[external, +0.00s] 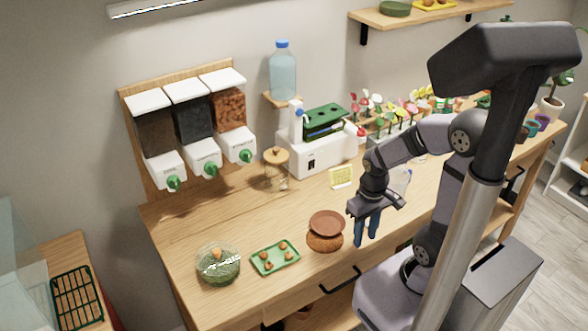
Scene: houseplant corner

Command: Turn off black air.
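Nothing in view is clearly marked as black air. A white machine (323,156) stands at the back of the wooden counter, with a small black switch (311,164) on its front. Whether the switch is on or off is too small to tell. My gripper (366,239) points down over the front part of the counter, right of the brown pot (326,229) and in front of the machine, apart from it. Its two blue fingers look close together, and I see nothing between them. The view does not show clearly whether they are open.
Three dispensers with green knobs (173,183) hang at the left. A glass jar (276,169), yellow card (341,177), green tray (275,258) and glass bowl (218,264) stand on the counter (200,222). Potted flowers (385,115) fill the back right. The counter's middle left is clear.

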